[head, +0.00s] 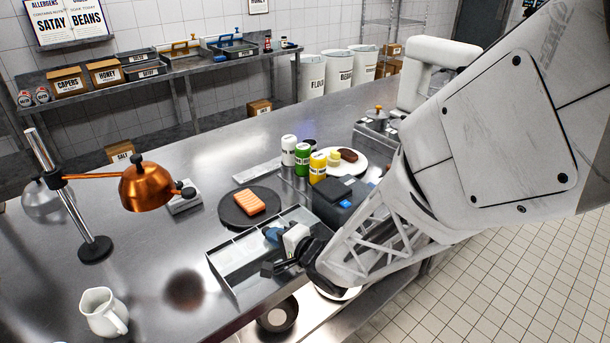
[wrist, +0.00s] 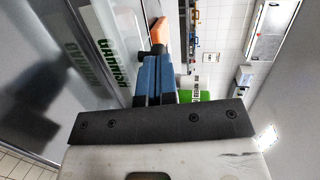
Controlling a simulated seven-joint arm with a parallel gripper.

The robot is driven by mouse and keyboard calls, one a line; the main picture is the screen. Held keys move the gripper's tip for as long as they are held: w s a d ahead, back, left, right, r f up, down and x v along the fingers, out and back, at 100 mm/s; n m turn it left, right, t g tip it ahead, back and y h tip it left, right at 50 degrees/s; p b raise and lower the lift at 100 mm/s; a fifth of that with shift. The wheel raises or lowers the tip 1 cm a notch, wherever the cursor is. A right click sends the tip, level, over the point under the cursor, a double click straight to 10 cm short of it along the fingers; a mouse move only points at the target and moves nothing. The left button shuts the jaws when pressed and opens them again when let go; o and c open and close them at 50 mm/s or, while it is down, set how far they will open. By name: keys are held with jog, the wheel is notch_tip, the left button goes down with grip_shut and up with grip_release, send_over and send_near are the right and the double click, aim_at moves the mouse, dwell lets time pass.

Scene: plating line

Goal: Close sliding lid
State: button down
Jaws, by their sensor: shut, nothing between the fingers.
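A long, low metal box (head: 243,257) stands on the counter near the front edge. Its left part looks open from above; my gripper and arm hide much of its right end. A panel marked GARNISH (wrist: 108,52) shows at the left in the wrist view. I cannot tell whether it is the lid or a wall of the box. My gripper (head: 271,235), with blue fingers, is shut and empty over the box. In the wrist view the fingertips (wrist: 155,62) are together beside a small dark knob (wrist: 157,50); I cannot tell whether they touch.
A dark round board (head: 232,212) with an orange fillet (head: 249,202) lies just behind the box. Bottles (head: 303,160), a dark grey box (head: 340,192) and a plate (head: 359,168) stand farther right. A copper lamp (head: 146,187) and white jug (head: 101,311) are left. The left counter has free room.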

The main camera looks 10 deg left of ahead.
jog(key=shift+w+a, duration=1)
jog(key=v, duration=1.4)
jog(key=shift+s+d, duration=0.2)
jog(key=shift+s, duration=0.05)
